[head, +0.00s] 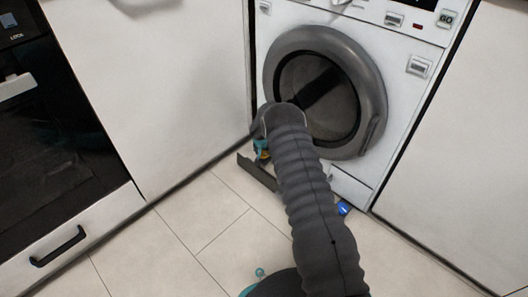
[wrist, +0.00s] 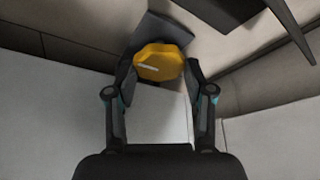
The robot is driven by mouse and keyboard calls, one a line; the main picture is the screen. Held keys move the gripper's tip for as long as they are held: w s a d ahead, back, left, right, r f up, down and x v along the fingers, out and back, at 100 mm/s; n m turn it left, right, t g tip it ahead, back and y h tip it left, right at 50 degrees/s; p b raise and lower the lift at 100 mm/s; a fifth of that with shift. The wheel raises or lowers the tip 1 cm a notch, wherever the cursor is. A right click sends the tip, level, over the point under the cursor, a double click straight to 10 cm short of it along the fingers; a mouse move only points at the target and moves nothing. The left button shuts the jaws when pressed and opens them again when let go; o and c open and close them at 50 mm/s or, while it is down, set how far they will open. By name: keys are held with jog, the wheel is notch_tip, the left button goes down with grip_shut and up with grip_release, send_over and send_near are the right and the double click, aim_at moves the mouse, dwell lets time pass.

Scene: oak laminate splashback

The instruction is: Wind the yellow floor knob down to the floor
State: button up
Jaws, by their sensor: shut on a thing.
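The yellow floor knob (wrist: 158,60) is a many-sided knob with a pale line on its face. In the wrist view it sits between the two fingertips of my gripper (wrist: 160,69), which is shut on it. In the head view my gripper (head: 262,148) is low at the washing machine's (head: 407,50) bottom left corner. Whether the foot under the knob touches the floor (head: 203,208) cannot be seen.
A blue knob (head: 343,208) is at the machine's lower right. White cabinet fronts (head: 160,90) close in on the left and right. An oven (head: 50,130) is far left. The tiles in front are mostly clear.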

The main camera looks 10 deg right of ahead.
jog(key=shift+a+m, duration=0.1)
jog(key=shift+m, duration=0.3)
jog(key=m+h, duration=0.1)
jog(key=m, duration=0.2)
jog(key=shift+w+g, duration=0.15)
jog(key=shift+g, duration=0.25)
jog(key=m, duration=0.2)
jog(key=m+g+h, duration=0.1)
jog(key=m, duration=0.1)
jog(key=shift+w+a+m, duration=0.1)
jog(key=shift+a+m, duration=0.05)
jog(key=shift+m, duration=0.15)
jog(key=m+g, duration=0.1)
jog(key=m, duration=0.2)
jog(key=shift+w+g+h, duration=0.1)
jog(key=shift+g+h, duration=0.2)
jog(key=shift+h, duration=0.1)
jog(key=shift+a+r+m+g, duration=0.15)
jog(key=shift+m+g, duration=0.15)
jog(key=shift+m, duration=0.7)
jog(key=shift+w+r+m, duration=0.1)
jog(key=shift+m, duration=0.4)
jog(key=o, duration=1)
jog(key=shift+r, duration=0.1)
jog(key=shift+o, duration=0.8)
jog(key=shift+f, duration=0.2)
